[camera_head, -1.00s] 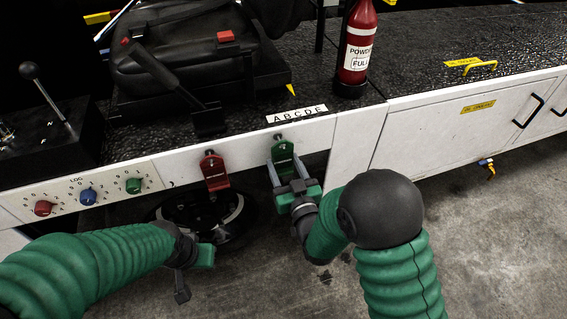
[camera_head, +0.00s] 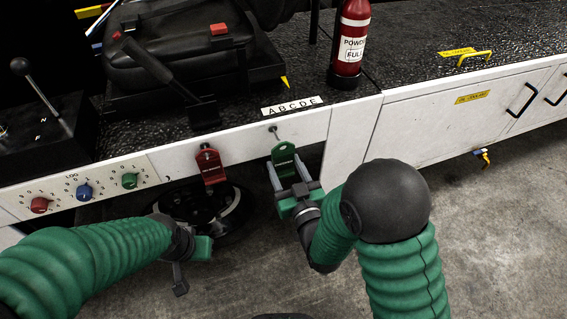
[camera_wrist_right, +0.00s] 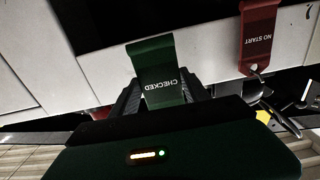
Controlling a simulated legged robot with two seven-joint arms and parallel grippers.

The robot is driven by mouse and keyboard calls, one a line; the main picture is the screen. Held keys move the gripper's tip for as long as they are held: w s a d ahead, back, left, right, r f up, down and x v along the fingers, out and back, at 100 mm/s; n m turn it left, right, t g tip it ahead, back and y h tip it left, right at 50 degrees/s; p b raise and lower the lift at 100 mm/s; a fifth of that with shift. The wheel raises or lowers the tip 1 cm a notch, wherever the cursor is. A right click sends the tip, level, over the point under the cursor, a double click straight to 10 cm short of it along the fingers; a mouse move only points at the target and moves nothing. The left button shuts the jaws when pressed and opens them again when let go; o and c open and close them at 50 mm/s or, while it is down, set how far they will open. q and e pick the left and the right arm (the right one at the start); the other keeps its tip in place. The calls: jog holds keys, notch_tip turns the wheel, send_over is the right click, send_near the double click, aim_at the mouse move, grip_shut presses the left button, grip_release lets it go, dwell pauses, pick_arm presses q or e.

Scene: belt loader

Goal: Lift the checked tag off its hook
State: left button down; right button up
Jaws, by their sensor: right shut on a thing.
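The green checked tag (camera_head: 284,157) is held between the fingers of my right gripper (camera_head: 289,176). Its top edge is a little below and right of a small bare hook (camera_head: 274,131) on the white panel, and the two look apart. In the right wrist view the tag (camera_wrist_right: 160,75) reads CHECKED, with a finger of the gripper (camera_wrist_right: 163,97) on either side. My left gripper (camera_head: 188,258) hangs low in front of the loader, empty as far as I see; its finger gap does not show clearly.
A red tag (camera_head: 210,165) hangs on the panel to the left and reads NO START in the right wrist view (camera_wrist_right: 259,38). An ABCDE label (camera_head: 293,105) is above the hook. A knob panel (camera_head: 85,190) is at left, a red extinguisher (camera_head: 350,45) above right. Open floor lies at right.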

jog(key=shift+v, duration=1.4)
